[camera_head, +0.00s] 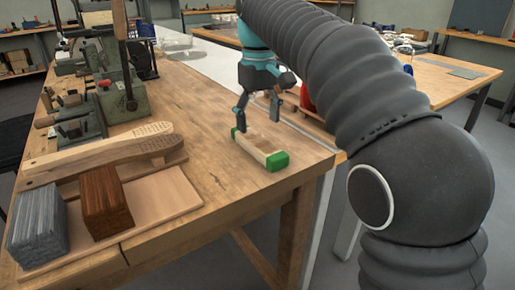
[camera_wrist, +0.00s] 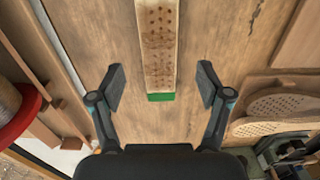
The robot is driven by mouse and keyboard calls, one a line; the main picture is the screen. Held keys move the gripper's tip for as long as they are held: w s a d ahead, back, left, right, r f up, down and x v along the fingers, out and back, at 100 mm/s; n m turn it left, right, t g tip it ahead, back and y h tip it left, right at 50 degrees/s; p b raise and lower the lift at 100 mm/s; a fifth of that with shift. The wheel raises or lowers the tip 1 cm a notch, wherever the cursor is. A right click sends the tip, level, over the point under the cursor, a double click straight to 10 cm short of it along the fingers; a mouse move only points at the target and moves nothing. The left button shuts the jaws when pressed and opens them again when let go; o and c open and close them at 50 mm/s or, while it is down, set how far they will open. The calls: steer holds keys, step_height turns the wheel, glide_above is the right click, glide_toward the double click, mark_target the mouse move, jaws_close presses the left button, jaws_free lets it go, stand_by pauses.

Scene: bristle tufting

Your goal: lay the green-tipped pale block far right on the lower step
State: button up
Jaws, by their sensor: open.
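The pale block (camera_head: 256,146) with green ends lies flat on the workbench near its right edge. In the wrist view the pale block (camera_wrist: 158,45) shows rows of small holes in its top and a green end. My gripper (camera_head: 258,122) is open over the block's far end. In the wrist view my gripper (camera_wrist: 161,80) has a finger on either side of the block, with gaps between. The flat pinkish wooden board (camera_head: 165,195) at front left looks like a low step. I cannot tell for certain which surface is the lower step.
A grey block (camera_head: 37,232) and a red-brown block (camera_head: 105,203) stand on the board. Paddle-shaped wooden pieces (camera_head: 100,150) lie behind them. A green machine (camera_head: 118,88) stands farther back. A red spool (camera_wrist: 18,115) is off the bench's edge side. Bare benchtop (camera_head: 215,155) lies between board and block.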

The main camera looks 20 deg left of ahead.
mark_target(259, 141)
steer(key=shift+f+b, duration=0.7)
steer(key=shift+f, duration=2.35)
jaws_close()
